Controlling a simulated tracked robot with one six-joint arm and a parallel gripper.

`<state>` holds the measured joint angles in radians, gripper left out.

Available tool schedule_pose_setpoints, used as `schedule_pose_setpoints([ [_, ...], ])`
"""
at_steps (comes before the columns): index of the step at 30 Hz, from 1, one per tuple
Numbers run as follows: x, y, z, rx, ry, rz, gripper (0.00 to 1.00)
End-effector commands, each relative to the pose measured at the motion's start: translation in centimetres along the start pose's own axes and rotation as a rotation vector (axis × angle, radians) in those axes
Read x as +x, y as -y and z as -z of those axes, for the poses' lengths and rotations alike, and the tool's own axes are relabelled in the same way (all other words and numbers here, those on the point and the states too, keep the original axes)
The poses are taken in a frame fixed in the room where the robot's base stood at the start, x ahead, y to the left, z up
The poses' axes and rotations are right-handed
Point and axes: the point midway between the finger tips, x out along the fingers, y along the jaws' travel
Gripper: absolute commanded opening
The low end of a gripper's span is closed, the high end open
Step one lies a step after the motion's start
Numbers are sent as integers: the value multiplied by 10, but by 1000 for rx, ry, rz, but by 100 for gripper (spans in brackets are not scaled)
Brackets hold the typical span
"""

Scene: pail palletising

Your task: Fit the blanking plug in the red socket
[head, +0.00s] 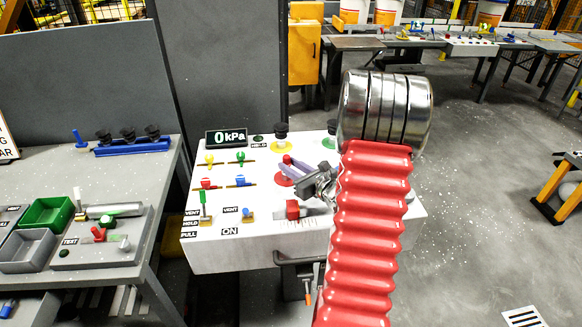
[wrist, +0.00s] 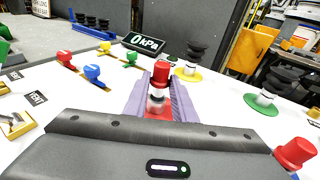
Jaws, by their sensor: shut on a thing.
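The blanking plug (wrist: 160,74) has a red cap, a dark ring and a pale shiny body. It stands roughly upright between the purple fingers of my gripper (wrist: 160,100), which is shut on it. In the head view the gripper (head: 297,168) reaches in from the right, and the plug's red top (head: 287,159) shows at the fingertips. The red socket (head: 283,180) is a red disc on the white panel, directly under the fingertips; it also shows below the plug in the wrist view (wrist: 158,113). The plug's lower end is partly hidden, so I cannot tell whether it touches the socket.
The white panel (head: 240,252) carries a 0 kPa display (head: 226,138) and small coloured valves. A yellow socket (head: 281,147) and a green socket (wrist: 264,108) hold black suction cups. A red knob (head: 293,209) stands near my gripper. A grey bench (head: 110,146) is at left.

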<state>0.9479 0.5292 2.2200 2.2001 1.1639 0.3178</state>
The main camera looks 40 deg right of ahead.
Motion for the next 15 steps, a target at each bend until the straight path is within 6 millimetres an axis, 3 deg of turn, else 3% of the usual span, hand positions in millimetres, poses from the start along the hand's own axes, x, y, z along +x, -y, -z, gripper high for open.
schedule_pose_setpoints([
  [15, 1, 0, 6, 0, 1, 0, 1],
])
